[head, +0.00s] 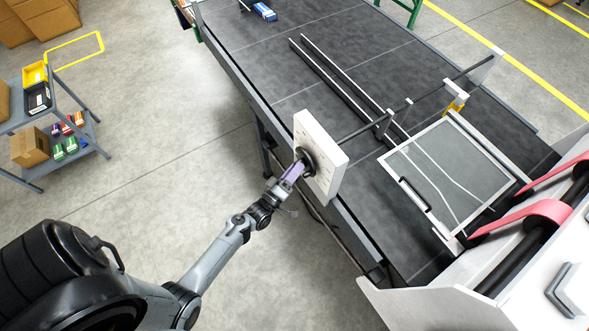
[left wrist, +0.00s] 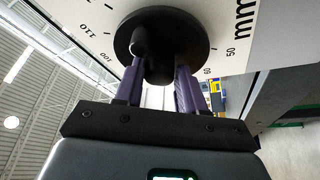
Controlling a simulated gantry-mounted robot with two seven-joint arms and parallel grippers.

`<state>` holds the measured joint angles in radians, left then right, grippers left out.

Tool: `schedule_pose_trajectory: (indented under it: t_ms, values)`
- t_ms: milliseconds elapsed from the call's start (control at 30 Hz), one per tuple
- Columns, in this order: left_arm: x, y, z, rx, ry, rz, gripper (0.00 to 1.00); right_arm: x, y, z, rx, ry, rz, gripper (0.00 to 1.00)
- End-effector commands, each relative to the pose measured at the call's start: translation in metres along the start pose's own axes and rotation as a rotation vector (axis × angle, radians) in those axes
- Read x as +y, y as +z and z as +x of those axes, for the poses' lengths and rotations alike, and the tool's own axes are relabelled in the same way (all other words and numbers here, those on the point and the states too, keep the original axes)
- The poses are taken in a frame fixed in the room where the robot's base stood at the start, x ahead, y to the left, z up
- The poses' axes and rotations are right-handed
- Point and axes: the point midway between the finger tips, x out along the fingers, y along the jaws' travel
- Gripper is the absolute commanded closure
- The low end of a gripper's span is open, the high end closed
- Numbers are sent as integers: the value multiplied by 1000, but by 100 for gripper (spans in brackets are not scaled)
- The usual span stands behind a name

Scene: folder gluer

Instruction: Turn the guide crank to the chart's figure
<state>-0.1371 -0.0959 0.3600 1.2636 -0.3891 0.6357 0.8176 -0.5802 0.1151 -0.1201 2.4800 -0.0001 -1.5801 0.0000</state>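The guide crank is a round black disc (left wrist: 182,32) with a short black knob (left wrist: 141,42). It sits on a white dial plate (head: 330,158) with printed figures, among them 50, 60, 100 and 110, and "mm". My left gripper (head: 299,165) is at the crank's front in the head view. In the left wrist view its two purple fingers (left wrist: 160,70) stand apart just below the disc, with a dark part of the crank between or behind their tips. Whether they touch it I cannot tell. The crank's pointer and the chart are not readable here. My right gripper is out of view.
A dark conveyor bed (head: 290,70) lies behind the plate, with a long rod (head: 432,92) and guide rails (head: 340,78) across it. A clear framed guard (head: 450,170) stands at right. A cart (head: 85,135) with boxes stands left; floor between is clear.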

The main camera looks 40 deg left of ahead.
Motion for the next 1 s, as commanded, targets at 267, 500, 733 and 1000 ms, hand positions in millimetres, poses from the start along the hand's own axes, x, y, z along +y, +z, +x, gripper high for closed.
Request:
schedule_pose_trajectory:
  t_ms: [267, 500, 733, 1000]
  values:
    - [0, 0, 0, 1, 1, 1, 39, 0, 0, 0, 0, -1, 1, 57]
    - [0, 0, -4, 2, 2, 1, 39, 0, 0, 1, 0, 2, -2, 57]
    - [-2, 1, -34, 0, 0, 1, 39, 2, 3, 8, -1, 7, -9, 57]
    - [-2, 1, -80, 1, -1, 1, 39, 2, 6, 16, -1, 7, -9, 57]
